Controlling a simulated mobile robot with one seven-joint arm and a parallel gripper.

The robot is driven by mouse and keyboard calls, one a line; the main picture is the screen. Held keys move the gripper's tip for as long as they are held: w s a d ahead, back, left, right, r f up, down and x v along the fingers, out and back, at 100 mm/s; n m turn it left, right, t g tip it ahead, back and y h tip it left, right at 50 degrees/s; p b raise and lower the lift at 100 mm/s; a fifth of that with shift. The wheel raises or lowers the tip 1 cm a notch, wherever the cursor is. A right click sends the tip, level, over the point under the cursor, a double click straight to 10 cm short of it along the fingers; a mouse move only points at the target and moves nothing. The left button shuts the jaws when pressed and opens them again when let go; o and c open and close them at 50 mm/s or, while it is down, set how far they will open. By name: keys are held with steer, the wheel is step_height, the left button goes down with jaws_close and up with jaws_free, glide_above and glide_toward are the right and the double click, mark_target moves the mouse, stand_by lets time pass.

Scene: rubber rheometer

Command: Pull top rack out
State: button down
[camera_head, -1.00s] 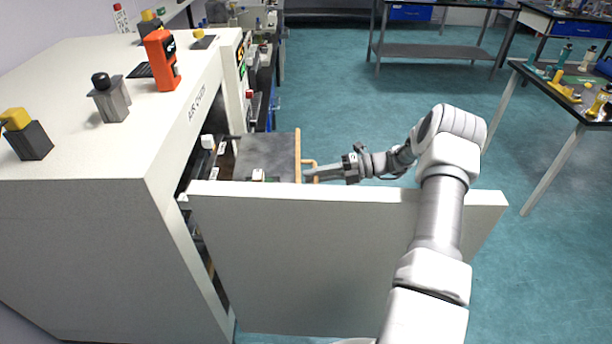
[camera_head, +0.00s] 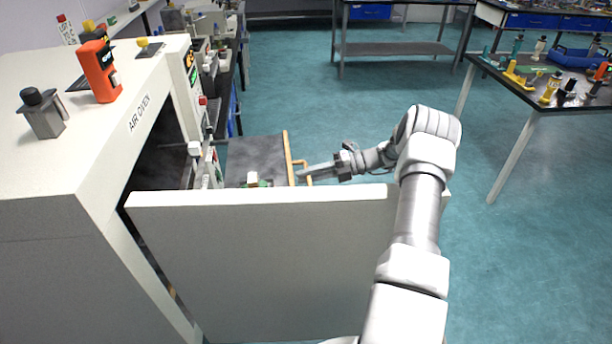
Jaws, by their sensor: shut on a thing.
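The air oven (camera_head: 60,195) stands at the left with its white door (camera_head: 265,265) swung open toward me. The top rack (camera_head: 255,158), a dark flat tray with a tan front edge and handle (camera_head: 302,164), sticks out past the oven front, above and behind the door. My gripper (camera_head: 305,174) is shut on the handle at the rack's right side. The fingertips are small in view. The lower part of the rack and most of the oven inside are hidden by the door.
A grey block with a black knob (camera_head: 43,113) and an orange device (camera_head: 99,71) sit on the oven top. A side table with bottles (camera_head: 553,85) stands at the right. The floor (camera_head: 300,85) beyond the rack is clear.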

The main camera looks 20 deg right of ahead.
steer(key=c, duration=0.9)
jaws_free()
steer(key=shift+o, duration=0.2)
step_height(320, 180, up, 4)
steer(key=shift+w+r, duration=0.1)
steer(key=s+d+r, duration=0.7)
steer(key=s+d, duration=0.1)
steer(key=shift+s, duration=0.4)
steer(key=shift+f, duration=0.1)
